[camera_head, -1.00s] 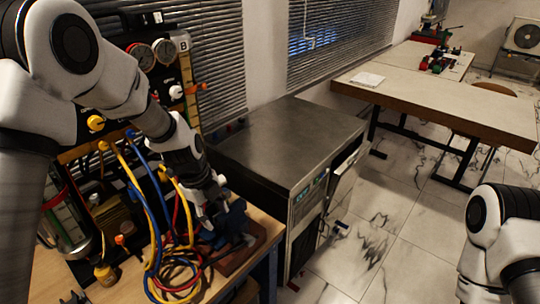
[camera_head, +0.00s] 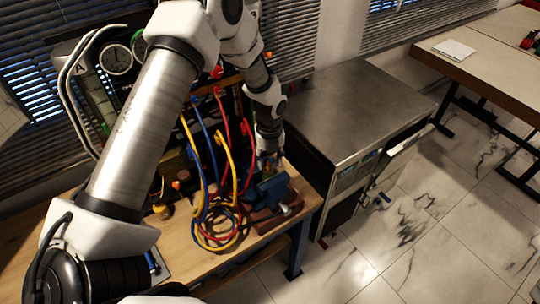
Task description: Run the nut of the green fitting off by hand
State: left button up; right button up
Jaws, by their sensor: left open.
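My left arm reaches down from the top of the view, and my left gripper (camera_head: 269,157) is open just above the blue vise (camera_head: 274,189) at the bench's right end. The fingertips are small and dark here. The green fitting cannot be made out clearly; the gripper and vise hide that spot. I cannot tell whether the fingers touch anything. My right gripper is out of view.
Yellow, blue and red hoses (camera_head: 218,228) lie coiled on the wooden bench (camera_head: 185,266), left of the vise. Behind stands a gauge panel with a round gauge (camera_head: 116,59). A steel cabinet (camera_head: 345,95) stands right of the bench.

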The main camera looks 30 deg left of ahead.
pick_arm(q)
jog(key=shift+f, duration=0.25)
jog(key=shift+s+a+r, duration=0.15)
jog(key=shift+s, duration=0.4)
jog(key=c, duration=0.9)
jog(key=shift+w, duration=0.2)
grip_shut()
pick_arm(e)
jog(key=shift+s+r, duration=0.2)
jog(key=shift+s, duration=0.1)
pick_arm(q)
jog(key=shift+s, duration=0.1)
